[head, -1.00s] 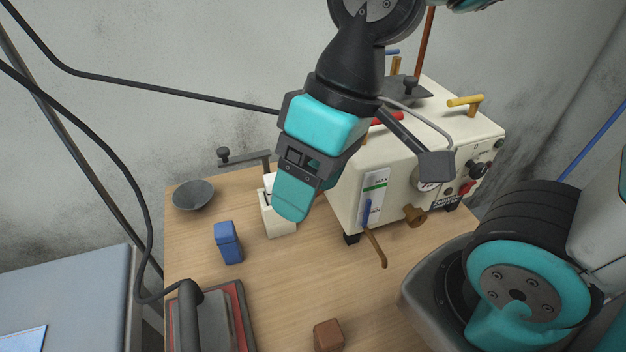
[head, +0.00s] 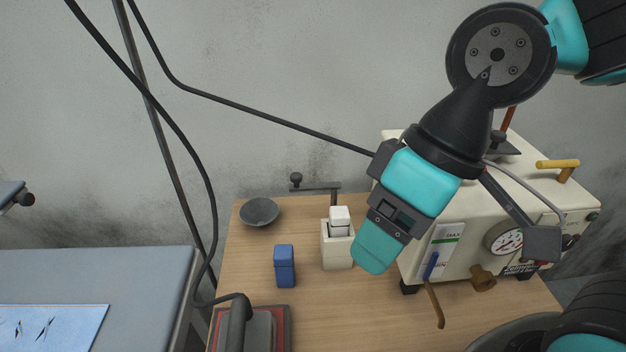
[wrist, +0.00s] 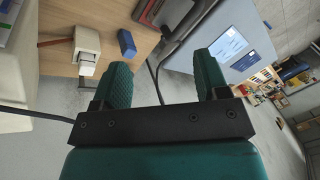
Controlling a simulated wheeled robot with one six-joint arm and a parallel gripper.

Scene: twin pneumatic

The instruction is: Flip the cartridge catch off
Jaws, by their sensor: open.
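A cream holder (head: 337,252) with a white block (head: 340,216) in its top stands on the wooden table. Behind it is a dark arm with a black knob (head: 296,178). I cannot tell for certain which part is the cartridge catch. My gripper (head: 372,255) hangs just right of the holder, in front of the cream machine (head: 470,215), and hides part of it. In the wrist view my gripper (wrist: 162,78) shows two teal fingers spread apart with nothing between them. The holder (wrist: 88,40) is left of the fingers there.
A blue block (head: 285,266), a dark bowl (head: 259,211) and a red-edged press (head: 262,325) stand on the table. The machine has a gauge (head: 503,239), a blue lever (head: 431,265) and a yellow handle (head: 557,165). A grey bench (head: 130,290) is at left.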

